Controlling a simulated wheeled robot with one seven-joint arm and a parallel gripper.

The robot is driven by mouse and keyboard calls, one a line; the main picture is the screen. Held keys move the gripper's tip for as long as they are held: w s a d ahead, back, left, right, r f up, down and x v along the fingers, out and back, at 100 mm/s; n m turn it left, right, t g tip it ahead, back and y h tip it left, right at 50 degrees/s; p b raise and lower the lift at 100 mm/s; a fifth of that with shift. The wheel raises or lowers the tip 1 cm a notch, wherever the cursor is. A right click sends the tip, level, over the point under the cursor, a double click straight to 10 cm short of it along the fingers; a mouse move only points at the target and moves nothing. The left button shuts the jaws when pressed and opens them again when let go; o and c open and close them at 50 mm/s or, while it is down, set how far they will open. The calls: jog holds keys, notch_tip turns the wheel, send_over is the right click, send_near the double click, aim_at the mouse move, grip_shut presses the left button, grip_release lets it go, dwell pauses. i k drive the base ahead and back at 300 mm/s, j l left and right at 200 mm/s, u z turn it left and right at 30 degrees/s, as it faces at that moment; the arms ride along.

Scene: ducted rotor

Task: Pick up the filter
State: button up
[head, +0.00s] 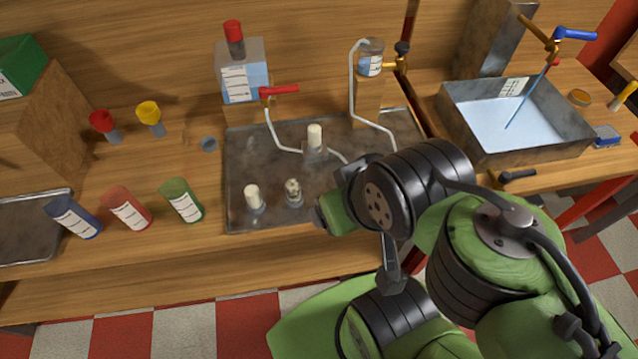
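Three small pale cylinders that look like filter cartridges are on the grey metal tray (262,160). A clean white filter (252,195) stands upright near the front left. A second filter (293,188), with dark marks on it, stands just right of it. A third white filter (315,134) sits in a grey block at the tray's middle, with clear tubing beside it. I cannot tell which one the task means. My green and black arm reaches over the tray's right side, and I make out no gripper fingers.
A liquid tank with a red tap (280,90) and a tubed jar (371,62) stand behind the tray. Red, blue and green labelled bottles (181,200) stand left. A water-filled sink (515,115) with a running tap is right.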

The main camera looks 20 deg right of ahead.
aim_at(293, 190)
jog(key=z, duration=2.15)
jog(key=u, duration=0.45)
jog(key=k+j+u, duration=0.1)
jog(key=u, duration=0.4)
jog(key=k+u, duration=0.1)
jog(key=u, duration=0.35)
jog(key=j+u, duration=0.15)
jog(key=u, duration=0.3)
jog(key=j+u, duration=0.1)
jog(key=u, duration=0.4)
jog(key=k+j+u, duration=0.1)
jog(key=u, duration=0.35)
